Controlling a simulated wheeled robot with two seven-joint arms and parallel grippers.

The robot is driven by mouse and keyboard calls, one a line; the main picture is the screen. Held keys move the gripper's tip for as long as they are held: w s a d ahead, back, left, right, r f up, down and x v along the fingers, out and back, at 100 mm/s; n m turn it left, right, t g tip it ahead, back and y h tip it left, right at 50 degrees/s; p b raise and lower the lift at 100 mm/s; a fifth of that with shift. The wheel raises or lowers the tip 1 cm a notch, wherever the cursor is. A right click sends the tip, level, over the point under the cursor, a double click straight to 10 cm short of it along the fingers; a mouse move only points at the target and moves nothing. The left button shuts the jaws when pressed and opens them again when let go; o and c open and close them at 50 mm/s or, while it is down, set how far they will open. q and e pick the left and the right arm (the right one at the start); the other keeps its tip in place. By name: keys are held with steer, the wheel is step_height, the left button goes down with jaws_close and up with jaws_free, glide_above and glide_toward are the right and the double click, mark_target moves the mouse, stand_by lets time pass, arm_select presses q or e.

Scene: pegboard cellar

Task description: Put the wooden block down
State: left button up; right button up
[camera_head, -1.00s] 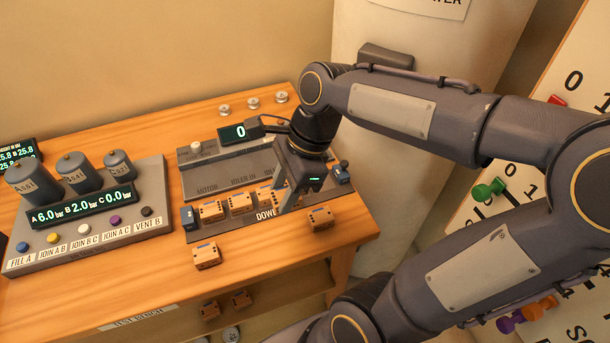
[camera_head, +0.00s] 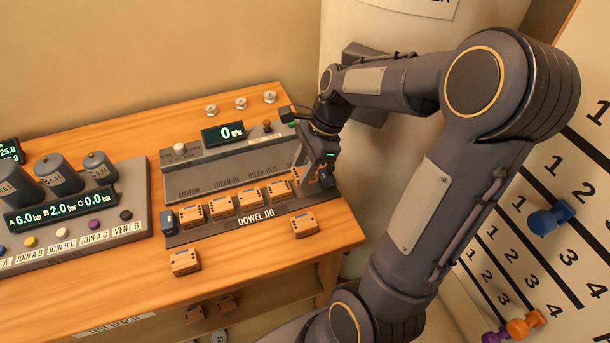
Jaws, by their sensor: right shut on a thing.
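The dowel jig (camera_head: 250,227) is a dark rail on the bench with several small orange-tan wooden blocks in a row, one of them near its right part (camera_head: 278,192). The fingers hide the rest, and I cannot tell whether the block touches the rail. My left gripper is out of view.
Loose wooden blocks lie in front of the jig, one at left (camera_head: 185,262) and one at right (camera_head: 304,225). A grey panel with a display (camera_head: 222,133) stands behind. A gauge console (camera_head: 75,215) is at left. A numbered board (camera_head: 560,190) stands at right.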

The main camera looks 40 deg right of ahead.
steer(key=shift+w+d+f, duration=0.15)
steer(key=shift+d+f, duration=0.2)
steer(key=shift+f, duration=0.05)
steer(key=shift+w+d+f, duration=0.15)
steer(key=shift+f, duration=1.6)
steer(key=shift+f+b, duration=0.1)
steer(key=shift+b, duration=0.25)
steer(key=o, duration=1)
steer(key=shift+c, duration=0.2)
